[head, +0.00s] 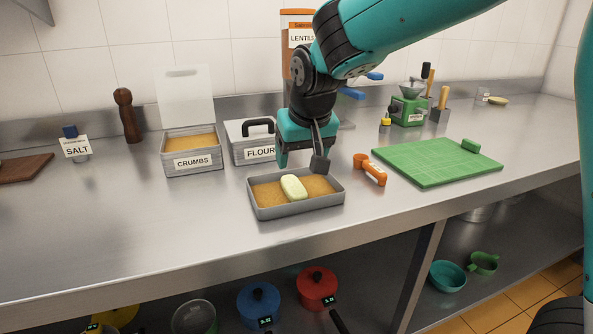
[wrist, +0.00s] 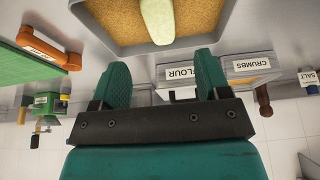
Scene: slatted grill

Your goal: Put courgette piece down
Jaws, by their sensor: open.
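The courgette piece (head: 293,187), a pale yellow-green block with rounded ends, lies on the brown crumbs in a shallow grey metal tray (head: 297,207). In the wrist view the piece (wrist: 157,18) shows at the top edge, partly cut off, with the tray rim (wrist: 150,48) around the crumbs. My gripper (head: 301,163) is above the far side of the tray, fingers apart and pointing down. In the wrist view my gripper (wrist: 163,78) has nothing between its fingers, and the piece is apart from them.
Behind the tray stand a crumbs box (head: 193,151) with its lid raised and a flour box (head: 239,154), partly hidden by my gripper. The counter left of the tray is clear.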

